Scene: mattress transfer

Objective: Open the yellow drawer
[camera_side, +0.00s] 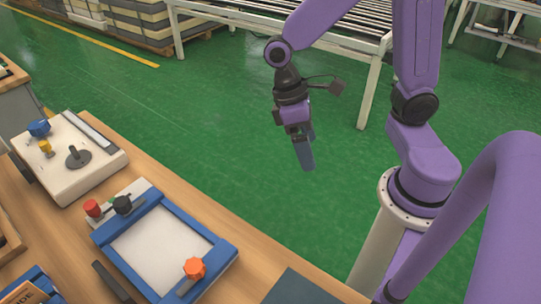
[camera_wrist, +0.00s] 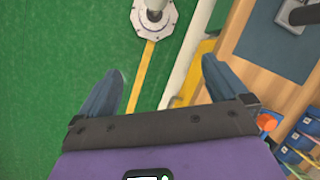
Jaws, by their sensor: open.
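My gripper (camera_side: 304,152) hangs fingers down in the side view, over the green floor beyond the table's edge. In the wrist view its two blue fingers (camera_wrist: 162,72) are spread apart with nothing between them. No clear drawer front or handle shows in either view, and the side of the table is hidden in the side view. The gripper touches nothing.
The wooden table (camera_side: 247,240) holds a blue-framed tray (camera_side: 222,262) with an orange knob (camera_side: 194,267), and a white box (camera_side: 55,178) with blue and yellow knobs. Several blue bins (camera_wrist: 288,154) show at lower right in the wrist view. A white-legged roller conveyor (camera_side: 372,95) stands behind. Open floor surrounds my gripper.

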